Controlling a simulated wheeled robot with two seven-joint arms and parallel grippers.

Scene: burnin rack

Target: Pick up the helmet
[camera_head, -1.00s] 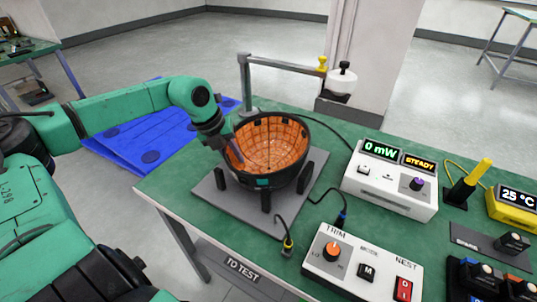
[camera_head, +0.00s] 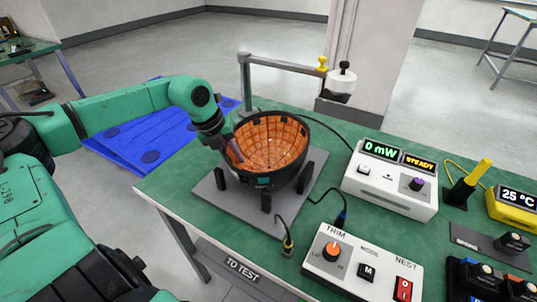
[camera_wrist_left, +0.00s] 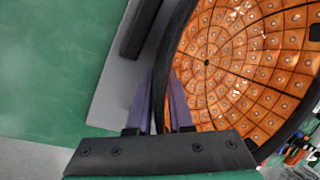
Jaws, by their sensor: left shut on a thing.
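The helmet (camera_head: 284,178) is a dark bowl-shaped shell, open side up, with an orange tiled lining full of small round dots. It sits within the black posts of a grey stand (camera_head: 215,203) on the green table. My left gripper (camera_head: 235,155) reaches its left rim from above. In the left wrist view the two purple fingers (camera_wrist_left: 160,95) stand on either side of the dark rim, one outside and one against the orange lining, shut on it. The lining (camera_wrist_left: 245,60) fills the right of that view. My right gripper is not in view.
A swing arm with a white head (camera_head: 341,80) stands behind the helmet. A white meter box (camera_head: 390,190) reading 0 mW and a TRIM/NEST control box (camera_head: 362,265) stand to the right. Cables cross the green table (camera_head: 165,190) near the stand.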

